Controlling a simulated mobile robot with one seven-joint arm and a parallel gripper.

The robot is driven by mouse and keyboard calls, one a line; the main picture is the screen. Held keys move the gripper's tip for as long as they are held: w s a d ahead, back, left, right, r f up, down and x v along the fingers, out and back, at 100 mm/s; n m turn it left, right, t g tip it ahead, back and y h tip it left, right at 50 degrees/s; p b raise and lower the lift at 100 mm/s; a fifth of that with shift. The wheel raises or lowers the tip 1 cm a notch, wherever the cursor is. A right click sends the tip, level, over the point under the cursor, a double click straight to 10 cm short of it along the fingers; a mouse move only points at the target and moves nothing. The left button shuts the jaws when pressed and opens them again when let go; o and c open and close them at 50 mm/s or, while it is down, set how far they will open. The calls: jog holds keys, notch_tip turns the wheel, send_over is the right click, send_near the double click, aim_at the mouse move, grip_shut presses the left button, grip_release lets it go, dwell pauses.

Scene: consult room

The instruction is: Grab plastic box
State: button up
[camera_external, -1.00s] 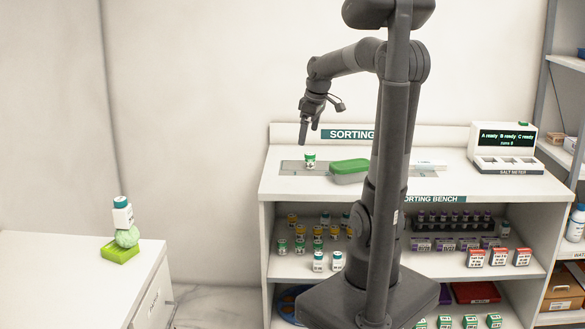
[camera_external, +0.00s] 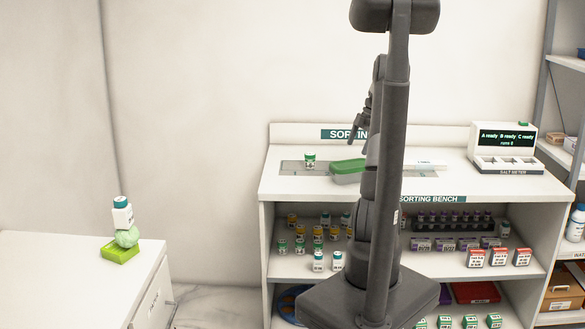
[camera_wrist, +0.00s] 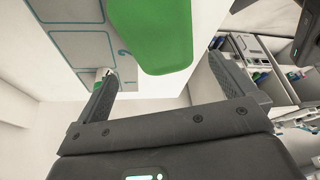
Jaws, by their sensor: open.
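A plastic box with a green lid (camera_external: 348,165) sits on the sorting bench, partly hidden behind my arm in the external view. In the wrist view the green box (camera_wrist: 158,35) is large at the top, beyond my fingers. My gripper (camera_wrist: 172,85) is open and empty, its two fingers spread wide apart. In the external view my gripper (camera_external: 357,132) shows above and near the box, partly hidden by my arm. The fingers do not appear to touch the box.
A small white bottle with a green label (camera_external: 309,160) stands on a grey mat left of the box. A salt meter (camera_external: 505,148) stands at the right of the bench (camera_external: 282,184). Several bottles fill the shelf below. A stacked bottle (camera_external: 122,213) stands on the left counter.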

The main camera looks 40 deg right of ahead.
aim_at(352, 165)
jog(key=shift+f, duration=0.45)
jog(key=x, duration=0.5)
jog(key=shift+s+x, duration=0.2)
jog(key=shift+x, duration=2.3)
jog(key=shift+d+f, duration=0.1)
jog(key=shift+f, duration=0.2)
jog(key=c, duration=0.8)
jog(key=shift+o, duration=0.2)
jog(key=shift+r, duration=0.15)
